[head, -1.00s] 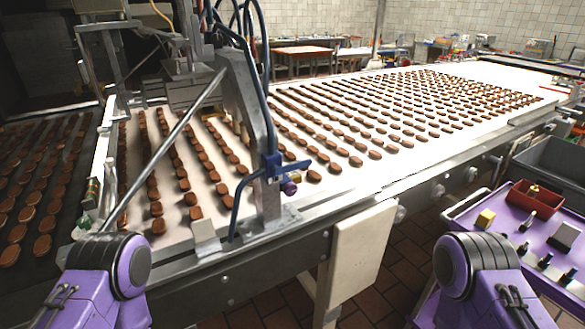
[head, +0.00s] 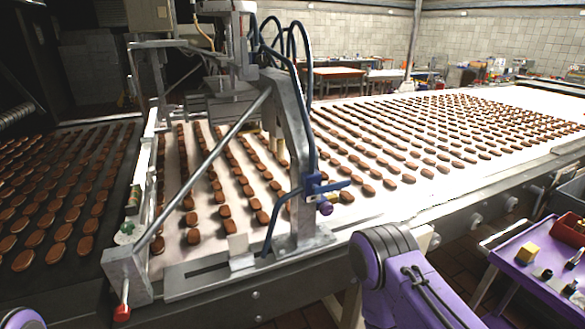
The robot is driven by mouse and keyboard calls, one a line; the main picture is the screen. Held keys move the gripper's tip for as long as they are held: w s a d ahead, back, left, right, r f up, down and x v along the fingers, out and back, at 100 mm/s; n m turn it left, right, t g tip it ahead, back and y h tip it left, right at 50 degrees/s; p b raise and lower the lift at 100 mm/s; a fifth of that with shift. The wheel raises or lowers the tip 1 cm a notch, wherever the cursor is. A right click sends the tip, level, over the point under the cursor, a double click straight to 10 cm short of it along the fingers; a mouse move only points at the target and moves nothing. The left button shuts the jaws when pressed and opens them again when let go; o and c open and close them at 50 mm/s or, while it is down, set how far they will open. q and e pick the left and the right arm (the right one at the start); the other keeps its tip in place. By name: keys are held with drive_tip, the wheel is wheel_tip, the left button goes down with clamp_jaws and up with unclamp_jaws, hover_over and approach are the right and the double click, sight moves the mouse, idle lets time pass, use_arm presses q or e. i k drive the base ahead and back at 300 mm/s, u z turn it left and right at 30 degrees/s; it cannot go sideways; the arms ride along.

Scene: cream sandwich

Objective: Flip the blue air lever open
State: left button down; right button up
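The blue air lever (head: 328,187) is on a blue valve body (head: 313,184) fixed to the near upright of the metal frame over the conveyor. Its handle points out to the right, close to level. A purple knob (head: 325,208) sits just below it, and blue hoses run into the valve. My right arm shows at the lower middle, below and to the right of the lever, but its gripper is out of the picture. Only a bit of my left arm shows at the bottom left corner; its gripper is not in view.
A white conveyor belt (head: 440,190) carries rows of brown biscuits; a dark belt (head: 62,285) lies at the left. A purple cart (head: 520,258) with a yellow block (head: 527,253) stands at the right.

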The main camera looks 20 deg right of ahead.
sight(317, 190)
drive_tip(key=u, duration=0.05)
drive_tip(key=k, duration=0.95)
drive_tip(key=z, duration=1)
drive_tip(key=i, duration=0.5)
drive_tip(key=z, duration=0.05)
